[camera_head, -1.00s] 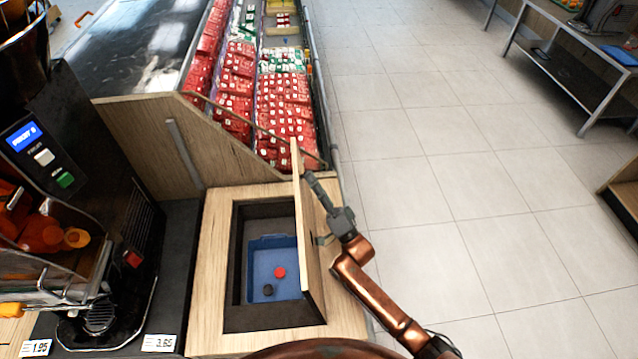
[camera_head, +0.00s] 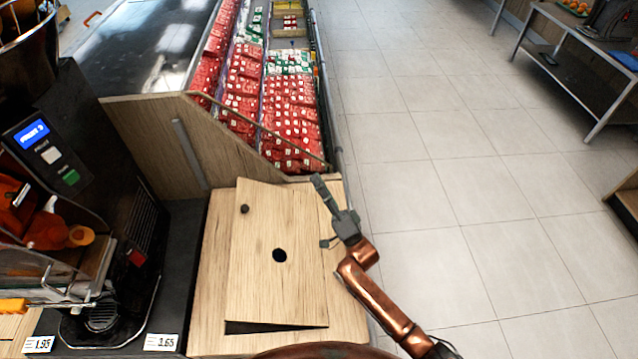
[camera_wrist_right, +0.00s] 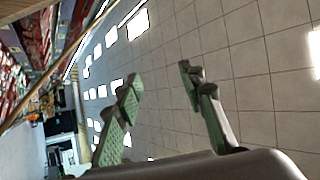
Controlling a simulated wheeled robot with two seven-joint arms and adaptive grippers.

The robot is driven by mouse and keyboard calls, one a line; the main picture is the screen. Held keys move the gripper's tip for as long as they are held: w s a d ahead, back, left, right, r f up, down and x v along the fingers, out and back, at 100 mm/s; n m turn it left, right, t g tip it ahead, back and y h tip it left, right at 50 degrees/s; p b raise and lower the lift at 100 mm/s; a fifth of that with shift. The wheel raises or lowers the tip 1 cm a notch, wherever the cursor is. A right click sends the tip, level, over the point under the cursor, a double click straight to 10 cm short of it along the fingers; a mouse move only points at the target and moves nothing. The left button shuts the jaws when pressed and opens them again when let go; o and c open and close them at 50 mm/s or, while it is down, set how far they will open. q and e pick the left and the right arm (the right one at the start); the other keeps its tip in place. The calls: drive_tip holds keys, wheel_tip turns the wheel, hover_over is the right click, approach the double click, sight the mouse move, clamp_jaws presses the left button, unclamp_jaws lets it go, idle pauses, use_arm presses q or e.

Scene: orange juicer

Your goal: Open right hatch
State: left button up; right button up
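The right hatch (camera_head: 276,285) is a light wooden lid lying down over the opening in the wooden counter top. A dark wedge-shaped gap (camera_head: 262,327) shows under its front edge, wider at the left, so the lid does not sit flush. A round dark hole (camera_head: 279,255) is in its middle, and a small dark round spot or knob (camera_head: 244,209) is near its back left. My right gripper (camera_head: 322,213) is beside the lid's right edge, apart from the hole. It is open and empty, its green-padded fingers spread in the right wrist view (camera_wrist_right: 160,85). My left gripper is not in view.
A black orange juicer (camera_head: 110,200) stands left of the counter. A wooden side panel (camera_head: 165,140) and a cooler with red packs (camera_head: 290,110) are behind. Tiled floor (camera_head: 450,230) to the right is clear. A metal-legged table (camera_head: 580,80) stands far right.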

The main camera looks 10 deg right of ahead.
drive_tip(key=v, duration=1.2)
drive_tip(key=shift+f, duration=0.2)
